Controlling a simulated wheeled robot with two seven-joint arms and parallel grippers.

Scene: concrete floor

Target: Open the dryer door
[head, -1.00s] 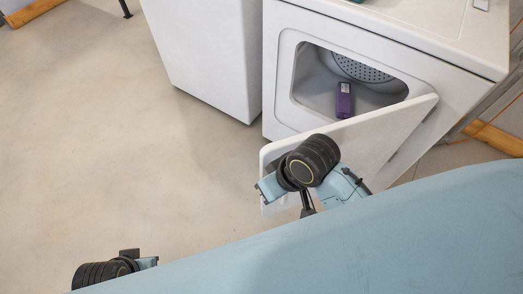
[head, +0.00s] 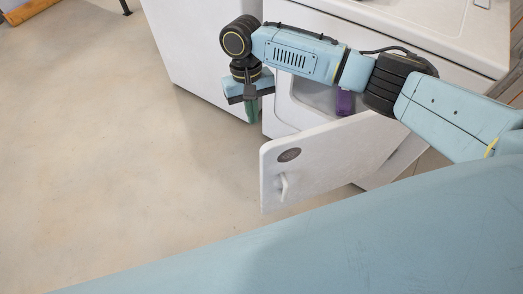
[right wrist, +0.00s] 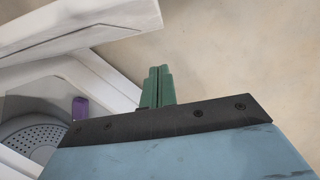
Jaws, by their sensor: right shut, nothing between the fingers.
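The white dryer (head: 455,50) stands at the upper right in the head view. Its door (head: 325,160) is ajar, swung out towards me, with a small handle (head: 284,186) on its face. In the right wrist view the door (right wrist: 75,28) crosses the upper left and the perforated drum (right wrist: 35,140) shows at the lower left. My right gripper (head: 252,111) is beyond the door's free edge, in front of the dryer, apart from the door. Its green fingers (right wrist: 159,84) are shut and empty. My right arm hides part of the dryer opening. My left gripper is not in view.
A purple object (head: 344,103) lies in the dryer opening; it also shows in the right wrist view (right wrist: 80,108). A second white appliance (head: 190,60) stands left of the dryer. The concrete floor (head: 110,160) on the left is clear.

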